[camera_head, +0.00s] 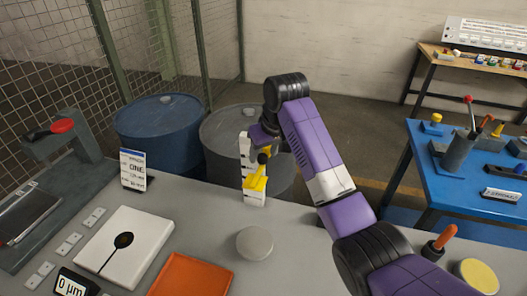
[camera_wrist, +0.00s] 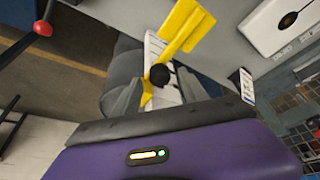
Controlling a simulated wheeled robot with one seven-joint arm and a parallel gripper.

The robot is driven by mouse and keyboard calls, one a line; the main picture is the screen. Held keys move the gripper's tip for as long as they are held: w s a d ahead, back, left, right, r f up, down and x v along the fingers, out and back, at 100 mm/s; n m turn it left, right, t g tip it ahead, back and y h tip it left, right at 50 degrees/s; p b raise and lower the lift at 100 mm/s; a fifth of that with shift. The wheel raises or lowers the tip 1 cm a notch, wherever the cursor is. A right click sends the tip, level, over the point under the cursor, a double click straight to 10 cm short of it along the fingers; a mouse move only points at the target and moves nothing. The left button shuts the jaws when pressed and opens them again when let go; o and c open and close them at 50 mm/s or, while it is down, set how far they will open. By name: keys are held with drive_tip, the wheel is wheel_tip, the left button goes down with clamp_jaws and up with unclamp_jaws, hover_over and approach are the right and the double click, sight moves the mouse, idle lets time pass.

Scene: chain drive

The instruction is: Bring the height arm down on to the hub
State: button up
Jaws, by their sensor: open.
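The height arm (camera_head: 256,184) is a yellow piece on a white upright scale post (camera_head: 247,150) at the back edge of the grey bench. It has a black knob (camera_head: 263,157). In the wrist view, the yellow arm (camera_wrist: 182,28) reaches up past the knob (camera_wrist: 159,75). My gripper (camera_head: 263,145) is at the post from above right. Its open fingers (camera_wrist: 157,92) stand on either side of the knob; I cannot tell whether they touch it. A low grey round disc (camera_head: 255,243), possibly the hub, lies on the bench in front of the post, apart from the arm.
A white plate with a black round mark (camera_head: 140,240) and an orange mat (camera_head: 190,275) lie to the left. A small sign (camera_head: 133,170) stands near the back edge. Drums (camera_head: 160,135) stand behind the bench. An orange-handled tool (camera_head: 440,242) is at the right.

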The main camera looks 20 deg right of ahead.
drive_tip(key=shift+w+f, duration=0.15)
drive_tip(key=shift+f, duration=0.3)
clamp_jaws()
idle(1.1)
